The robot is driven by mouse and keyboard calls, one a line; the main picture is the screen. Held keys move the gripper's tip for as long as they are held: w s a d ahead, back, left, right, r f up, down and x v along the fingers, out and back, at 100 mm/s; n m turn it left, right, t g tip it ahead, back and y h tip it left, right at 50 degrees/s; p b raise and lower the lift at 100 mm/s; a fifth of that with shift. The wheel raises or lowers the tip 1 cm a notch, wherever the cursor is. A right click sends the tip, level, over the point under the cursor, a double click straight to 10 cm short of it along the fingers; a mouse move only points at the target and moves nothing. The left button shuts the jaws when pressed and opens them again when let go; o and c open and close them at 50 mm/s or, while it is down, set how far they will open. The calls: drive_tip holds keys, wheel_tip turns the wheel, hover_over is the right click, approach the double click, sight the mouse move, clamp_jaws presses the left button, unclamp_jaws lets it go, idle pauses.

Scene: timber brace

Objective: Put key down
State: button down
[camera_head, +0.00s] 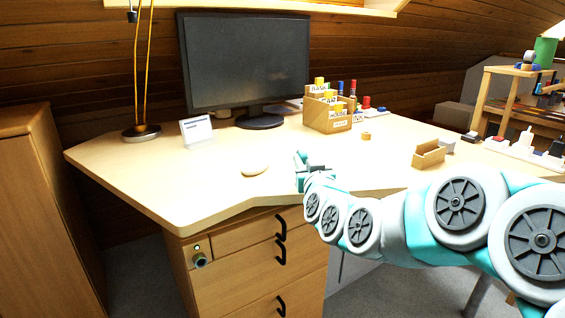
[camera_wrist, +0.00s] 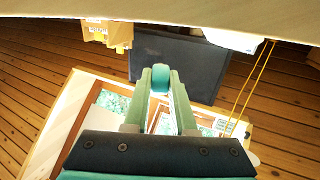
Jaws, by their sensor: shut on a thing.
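My gripper (camera_head: 301,168) is over the front part of the desk, right of the pale mouse. In the wrist view its pale green fingers (camera_wrist: 161,92) come together around a small rounded teal piece. I take this piece to be the key (camera_wrist: 160,76), but its shape is mostly hidden by the fingers. In the head view the key cannot be made out at the gripper. The desk (camera_head: 215,185) lies below the gripper. Whether the key touches the desk cannot be told.
A mouse (camera_head: 254,169) lies left of the gripper. A monitor (camera_head: 245,62), a lamp (camera_head: 141,130) and a small white card (camera_head: 196,129) stand behind. A labelled wooden organizer (camera_head: 330,114) and a small open wooden box (camera_head: 428,155) are to the right. Bare desktop lies around the mouse.

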hover_over(283, 174)
drive_tip(key=shift+w+d+f+p, duration=0.1)
drive_tip(key=shift+f+p, duration=0.15)
drive_tip(key=shift+p, duration=0.2)
drive_tip(key=shift+w+f, duration=0.15)
drive_tip(key=shift+f, duration=0.15)
wheel_tip(283, 174, down, 3)
